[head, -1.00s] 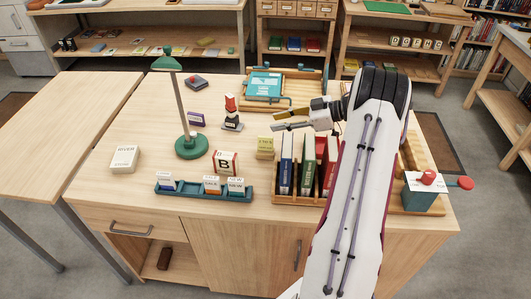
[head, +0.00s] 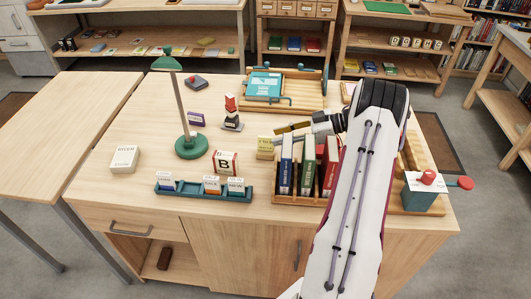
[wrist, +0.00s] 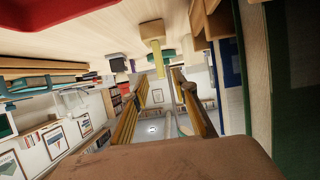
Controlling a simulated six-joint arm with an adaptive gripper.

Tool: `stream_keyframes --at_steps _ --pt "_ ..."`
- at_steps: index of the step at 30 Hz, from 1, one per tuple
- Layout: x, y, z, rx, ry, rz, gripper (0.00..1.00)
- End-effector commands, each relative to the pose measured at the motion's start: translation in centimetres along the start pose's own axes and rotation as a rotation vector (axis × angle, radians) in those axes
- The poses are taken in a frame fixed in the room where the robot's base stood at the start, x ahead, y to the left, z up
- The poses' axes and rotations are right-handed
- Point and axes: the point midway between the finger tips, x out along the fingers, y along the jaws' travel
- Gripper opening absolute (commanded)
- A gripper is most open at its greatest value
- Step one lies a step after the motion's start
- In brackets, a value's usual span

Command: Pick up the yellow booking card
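The yellow booking card (head: 265,147) stands upright on the table, just left of the book rack. In the wrist view, which is turned upside down, a yellow upright piece (wrist: 152,29) that looks like the card shows beyond the fingers. My gripper (head: 280,133) is just behind and to the right of the card in the head view, above the table. Its two fingers (wrist: 160,75) are apart with nothing between them. The lower finger is partly hidden behind the books.
The wooden rack (head: 290,199) of blue, green and red books stands close to the card, under my arm. Bare table lies behind the card.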

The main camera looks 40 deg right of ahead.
Motion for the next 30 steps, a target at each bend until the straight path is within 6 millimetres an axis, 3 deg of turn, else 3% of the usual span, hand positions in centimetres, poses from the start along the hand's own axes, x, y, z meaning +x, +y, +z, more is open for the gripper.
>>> stream_keyframes --at_steps 16,30 --pt "1.0 -0.1 0.0 0.001 0.001 -0.001 0.28" --pt "5.4 -0.3 -0.2 0.001 0.000 -0.001 0.28"
